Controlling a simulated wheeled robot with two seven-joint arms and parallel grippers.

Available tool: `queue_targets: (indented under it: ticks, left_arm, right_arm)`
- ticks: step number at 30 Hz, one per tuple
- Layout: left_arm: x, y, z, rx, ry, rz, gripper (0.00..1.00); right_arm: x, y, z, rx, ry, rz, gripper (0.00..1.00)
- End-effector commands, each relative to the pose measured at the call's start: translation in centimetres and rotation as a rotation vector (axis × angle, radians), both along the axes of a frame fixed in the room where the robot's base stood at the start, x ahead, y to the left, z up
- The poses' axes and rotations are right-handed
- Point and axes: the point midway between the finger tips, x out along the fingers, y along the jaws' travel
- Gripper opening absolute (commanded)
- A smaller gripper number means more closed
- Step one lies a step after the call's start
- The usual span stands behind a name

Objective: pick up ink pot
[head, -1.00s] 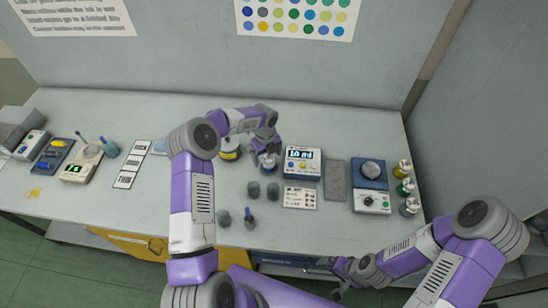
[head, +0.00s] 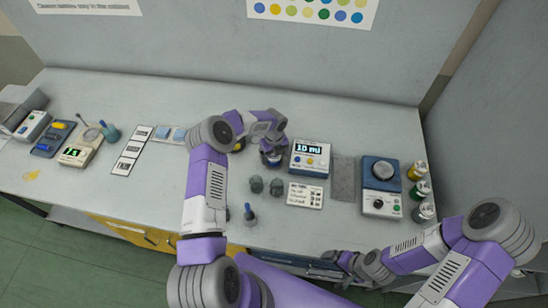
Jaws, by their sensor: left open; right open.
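My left gripper (head: 272,148) is open and points down at the middle of the bench, left of the dosing device. A small dark bluish pot (head: 271,160) shows just under its fingers. The gripper hides the pot's top, and I cannot tell whether the fingers touch it. A jar with a yellow band (head: 239,146) stands to its left, mostly hidden by my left arm. Yellow (head: 417,171), green (head: 421,190) and grey (head: 423,212) capped pots stand in a row at the right end. My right gripper (head: 341,262) is open and empty at the bench's front edge.
A device with a lit display (head: 310,158), a label card (head: 305,195), a grey pad (head: 344,178) and a scale (head: 381,187) fill the right half. Dark cups (head: 257,184) stand in front of my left gripper. The bench's back strip is clear.

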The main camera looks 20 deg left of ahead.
Motion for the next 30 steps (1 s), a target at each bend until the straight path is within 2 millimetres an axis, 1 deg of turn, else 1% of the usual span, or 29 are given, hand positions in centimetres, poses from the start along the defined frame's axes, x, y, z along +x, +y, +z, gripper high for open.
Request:
queue_targets:
  ticks: [2,8,9,20,26,29,30]
  left_arm:
    - [0.0,0.0,-0.4,0.000,0.000,0.000,0.93]
    - [0.0,0.0,-0.4,-0.001,-0.001,0.000,0.93]
    - [0.0,0.0,-0.4,-0.001,-0.001,0.000,0.86]
    - [0.0,0.0,-0.3,0.000,0.000,0.000,0.31]
    - [0.0,0.0,-0.3,0.000,-0.001,0.000,0.30]
    - [0.1,0.0,0.3,0.000,-0.003,0.001,0.30]
    - [0.1,0.1,0.7,0.002,-0.004,0.001,0.30]
  right_arm:
    - [0.0,0.0,0.0,0.000,0.000,0.000,1.00]
    - [0.0,0.0,0.0,0.000,0.000,0.000,1.00]
    - [0.0,0.0,0.0,0.000,0.000,0.000,1.00]
    - [0.0,0.0,0.0,0.000,0.000,0.000,1.00]
    - [0.0,0.0,0.0,0.000,0.000,0.000,1.00]
    - [0.0,0.0,0.0,0.000,0.000,0.000,1.00]
    - [0.0,0.0,-0.1,0.000,0.000,0.000,1.00]
